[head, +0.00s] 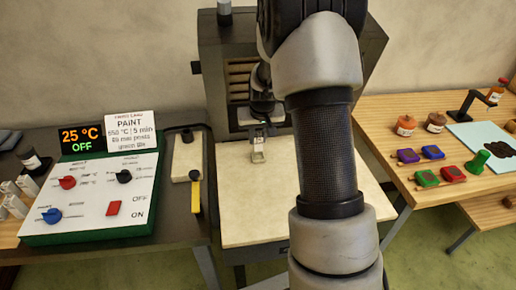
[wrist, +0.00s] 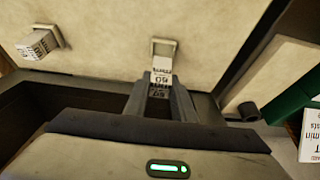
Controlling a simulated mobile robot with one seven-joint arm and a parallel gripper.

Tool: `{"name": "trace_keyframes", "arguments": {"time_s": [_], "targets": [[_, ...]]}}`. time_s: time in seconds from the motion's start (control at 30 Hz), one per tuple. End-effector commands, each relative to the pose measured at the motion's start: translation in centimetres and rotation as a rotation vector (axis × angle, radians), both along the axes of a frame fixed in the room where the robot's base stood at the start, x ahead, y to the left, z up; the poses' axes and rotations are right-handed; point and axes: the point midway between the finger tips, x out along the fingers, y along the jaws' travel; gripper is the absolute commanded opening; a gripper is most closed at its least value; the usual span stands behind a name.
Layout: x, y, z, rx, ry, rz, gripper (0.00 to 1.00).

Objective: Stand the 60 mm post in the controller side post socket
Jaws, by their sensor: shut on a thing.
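The 60 mm post (wrist: 161,72), a pale block with dark print, is between the fingers of my gripper (wrist: 158,98) in the wrist view. My gripper is shut on it. A pale square socket (wrist: 164,42) shows just beyond the post on the board, on the side towards the controller. I cannot tell whether the post's end is inside the socket or just short of it. In the head view my gripper (head: 259,128) is small over the board (head: 240,200), with the post (head: 258,146) below it. The controller (head: 95,200) stands at the left, reading 25 °C, OFF.
Another printed post (wrist: 38,44) stands on the board at the left of the wrist view; my arm hides that area in the head view. The kiln (head: 222,60) rises behind the board.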

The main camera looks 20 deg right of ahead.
Motion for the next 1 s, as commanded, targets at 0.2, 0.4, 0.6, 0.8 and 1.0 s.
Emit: {"name": "trace_keyframes", "arguments": {"time_s": [0.2,0.4,0.6,0.8,1.0], "targets": [[-0.1,0.0,-2.4,0.001,0.003,0.0,0.0],[0.0,0.0,-3.9,0.0,-0.002,0.0,0.0],[0.0,0.0,-4.0,0.0,-0.001,0.0,0.0],[0.0,0.0,-4.2,0.0,-0.001,0.0,0.4],[0.0,0.0,-4.2,0.0,0.0,0.0,0.42]]}}
